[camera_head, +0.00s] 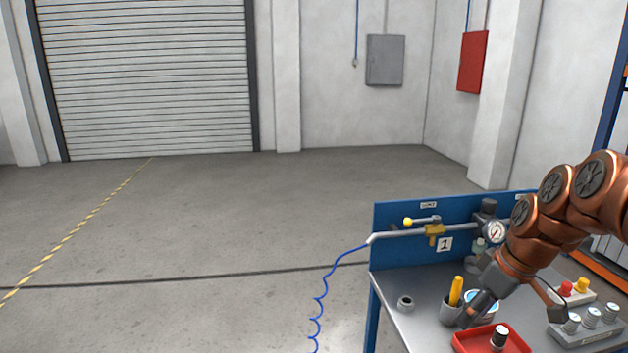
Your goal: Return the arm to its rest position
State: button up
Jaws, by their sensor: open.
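My copper-coloured arm reaches in from the right over the workbench (421,323). My gripper (512,318) points down above the bench, with its fingers spread apart, near the red tray (462,342) and a cup holding a yellow-handled tool. Nothing shows between the fingers. My arm hides part of the panel and the bench's right middle.
A pressure gauge (495,232) stands close to my arm. The grey cup (451,309), a ring-shaped part (405,303), a red-and-yellow button box (577,292) and a grey block with several knobs (588,331) crowd the bench. A blue coiled hose (320,300) hangs left. Open floor lies left.

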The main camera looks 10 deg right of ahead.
jog(key=s+a+g, duration=0.1)
jog(key=s+a, duration=0.2)
jog(key=a, duration=0.7)
jog(key=s+a+f+m+g+h+p, duration=0.1)
jog(key=s+a+f+m, duration=0.1)
jog(key=s+a, duration=0.3)
jog(key=s+a+f+m+g+h+p, duration=0.1)
jog(key=s+a, duration=0.4)
jog(key=s, duration=0.7)
notch_tip(320, 180, down, 2)
jog(key=shift+s+f+m+g, duration=0.1)
jog(key=shift+s+m+g, duration=0.2)
jog(key=shift+m+g, duration=0.45)
jog(key=shift+a, duration=0.1)
